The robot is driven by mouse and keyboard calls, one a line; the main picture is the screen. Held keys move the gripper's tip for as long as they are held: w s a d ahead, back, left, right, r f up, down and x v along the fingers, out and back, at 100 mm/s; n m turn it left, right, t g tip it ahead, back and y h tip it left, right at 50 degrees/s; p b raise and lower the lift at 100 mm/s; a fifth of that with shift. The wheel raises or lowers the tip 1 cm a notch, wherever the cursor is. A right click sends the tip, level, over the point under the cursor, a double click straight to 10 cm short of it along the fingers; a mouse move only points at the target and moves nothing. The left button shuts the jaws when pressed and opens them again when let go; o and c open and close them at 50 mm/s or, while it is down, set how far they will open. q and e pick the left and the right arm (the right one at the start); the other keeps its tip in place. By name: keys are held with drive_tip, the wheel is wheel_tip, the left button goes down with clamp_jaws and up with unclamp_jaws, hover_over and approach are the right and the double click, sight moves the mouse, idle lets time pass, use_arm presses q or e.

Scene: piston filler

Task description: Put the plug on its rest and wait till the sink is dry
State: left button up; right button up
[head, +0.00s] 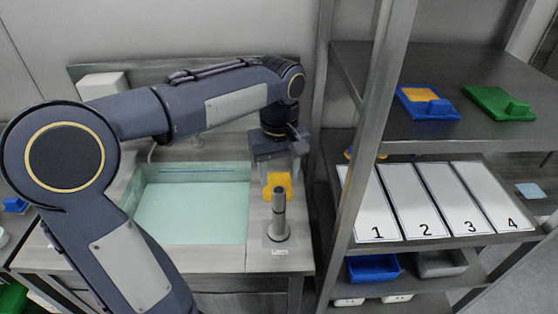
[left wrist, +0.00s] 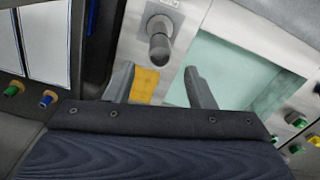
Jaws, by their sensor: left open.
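A grey upright cylindrical piece (head: 279,214), which looks like the plug on its rest, stands on a small pale square plate on the counter right of the sink. It also shows in the left wrist view (left wrist: 159,38). The sink (head: 192,207) holds a pale teal pool that covers its bottom. My left gripper (head: 281,168) points down behind the grey piece, near a yellow block (head: 277,185). Its fingers (left wrist: 160,88) are apart, with nothing held between them. The yellow block shows partly behind one finger in the left wrist view (left wrist: 145,86). My right gripper is not seen.
A metal rack on the right carries a blue-and-yellow piece (head: 425,102), a green piece (head: 500,103) and white numbered panels (head: 415,202). A blue bin (head: 373,268) and a grey bin (head: 440,263) sit lower.

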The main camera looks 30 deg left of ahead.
use_arm(q)
wheel_tip(320, 180, up, 2)
drive_tip(key=shift+r, duration=0.1)
drive_tip(key=shift+s+r, duration=0.15)
drive_tip(key=shift+s, duration=0.1)
drive_tip(key=s+d+f+m+t+h, duration=0.2)
drive_tip(key=s+f+m, duration=0.1)
drive_tip(key=s, duration=0.5)
drive_tip(key=s+d+f+m+t+h, duration=0.1)
drive_tip(key=s+d+f+m+t, duration=0.1)
drive_tip(key=s, duration=0.6)
wheel_tip(320, 180, down, 3)
drive_tip(key=m+t, duration=0.1)
drive_tip(key=m, duration=0.1)
drive_tip(key=shift+s+f+m+t+h, duration=0.2)
drive_tip(key=shift+m+t+h, duration=0.1)
drive_tip(key=shift+h, duration=0.1)
drive_tip(key=shift+r, duration=0.1)
